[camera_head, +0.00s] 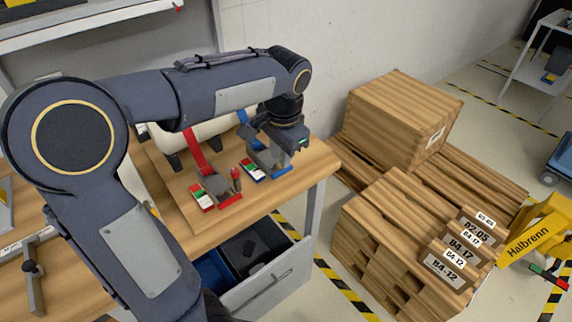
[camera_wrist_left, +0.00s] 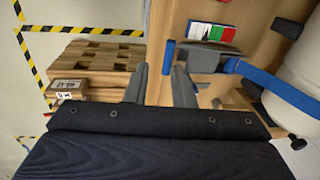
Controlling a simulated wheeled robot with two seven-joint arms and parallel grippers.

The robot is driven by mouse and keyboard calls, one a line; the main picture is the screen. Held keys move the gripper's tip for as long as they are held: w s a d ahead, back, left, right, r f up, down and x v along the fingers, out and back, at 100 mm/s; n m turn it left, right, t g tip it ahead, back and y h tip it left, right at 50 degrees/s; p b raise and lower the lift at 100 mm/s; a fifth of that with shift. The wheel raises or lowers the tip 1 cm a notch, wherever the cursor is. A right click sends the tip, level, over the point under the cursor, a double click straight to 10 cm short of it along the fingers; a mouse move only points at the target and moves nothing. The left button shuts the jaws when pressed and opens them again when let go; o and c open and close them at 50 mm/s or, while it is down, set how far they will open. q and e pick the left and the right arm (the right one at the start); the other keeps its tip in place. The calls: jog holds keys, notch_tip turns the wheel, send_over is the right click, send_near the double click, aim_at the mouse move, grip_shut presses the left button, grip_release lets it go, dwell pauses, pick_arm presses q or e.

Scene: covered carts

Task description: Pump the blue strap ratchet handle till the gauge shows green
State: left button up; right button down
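The blue strap ratchet (camera_head: 262,157) sits on the wooden bench top near its right end, partly hidden by my left gripper. In the left wrist view its grey body (camera_wrist_left: 205,60) shows with the blue handle end (camera_wrist_left: 168,57) and the blue strap (camera_wrist_left: 278,88). Its gauge (camera_head: 252,170) has coloured fields with red, white and green; it also shows in the wrist view (camera_wrist_left: 212,32), but I cannot read a pointer. My left gripper (camera_head: 283,151) is over the ratchet. Its fingers (camera_wrist_left: 160,78) are apart with nothing between them, close to the handle end. My right gripper is out of view.
A red strap ratchet (camera_head: 221,187) stands just left of the blue one. An open drawer (camera_head: 262,280) sticks out under the bench. Wooden crates and pallets (camera_head: 400,225) stand to the right, with a yellow Halbrenn pallet truck (camera_head: 535,235). Grey floor lies between.

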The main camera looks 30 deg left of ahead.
aim_at(281, 171)
pick_arm(q)
jog(key=shift+y, duration=0.4)
jog(key=w+f, duration=0.1)
jog(key=f, duration=0.1)
jog(key=w+a+f, duration=0.1)
jog(key=f, duration=0.4)
jog(key=shift+w+a+f, duration=0.25)
jog(key=shift+w+f, duration=0.05)
jog(key=shift+w, duration=0.1)
grip_shut()
